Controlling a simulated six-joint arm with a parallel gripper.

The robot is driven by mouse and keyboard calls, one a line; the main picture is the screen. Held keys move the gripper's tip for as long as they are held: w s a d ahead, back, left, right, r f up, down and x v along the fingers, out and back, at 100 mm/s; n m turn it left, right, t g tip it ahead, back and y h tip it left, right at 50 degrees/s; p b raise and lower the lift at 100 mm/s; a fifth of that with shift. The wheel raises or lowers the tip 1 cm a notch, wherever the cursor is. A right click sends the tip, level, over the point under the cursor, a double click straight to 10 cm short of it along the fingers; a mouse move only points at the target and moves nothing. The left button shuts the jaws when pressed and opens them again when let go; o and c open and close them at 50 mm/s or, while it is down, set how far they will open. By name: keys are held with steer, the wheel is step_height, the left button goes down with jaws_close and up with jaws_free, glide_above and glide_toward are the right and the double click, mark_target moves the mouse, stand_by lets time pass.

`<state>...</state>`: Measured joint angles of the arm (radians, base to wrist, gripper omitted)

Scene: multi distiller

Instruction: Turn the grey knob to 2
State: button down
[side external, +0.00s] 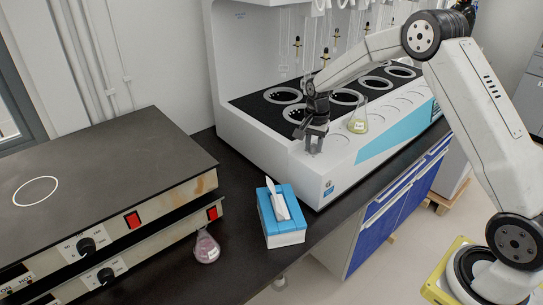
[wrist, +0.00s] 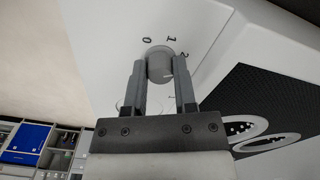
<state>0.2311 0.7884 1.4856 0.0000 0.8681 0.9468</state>
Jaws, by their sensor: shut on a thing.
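The grey knob (wrist: 159,60) sits on the white front panel of the distiller in the wrist view. The digits 0, 1 and 2 are printed in an arc around its far side, with 2 partly behind the right finger. My gripper (wrist: 159,68) has one finger on each side of the knob and is shut on it. I cannot clearly tell which digit the knob points to. In the side view my gripper (side external: 314,142) reaches down to the left front corner of the distiller (side external: 240,115), and it largely hides the knob there.
A flask with yellowish liquid (side external: 358,122) stands on the distiller just right of my gripper. A blue tissue box (side external: 283,228) and a flask with pink liquid (side external: 207,248) stand on the dark bench. Stacked hotplates (side external: 100,190) fill the left.

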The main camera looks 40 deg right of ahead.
mark_target(314, 146)
stand_by(0.3)
steer(key=shift+c, duration=2)
jaws_free()
steer(key=shift+r, duration=3.95)
steer(key=s+a+f+n+t, duration=0.1)
steer(key=s+a+n, duration=0.5)
steer(key=s, duration=0.5)
steer(key=s+a+f+n+t, duration=0.1)
steer(key=s+a+n, duration=0.5)
steer(key=s, duration=0.6)
steer(key=shift+f+n+t, duration=0.3)
steer(key=shift+f+n, duration=0.3)
steer(key=shift+n, duration=0.2)
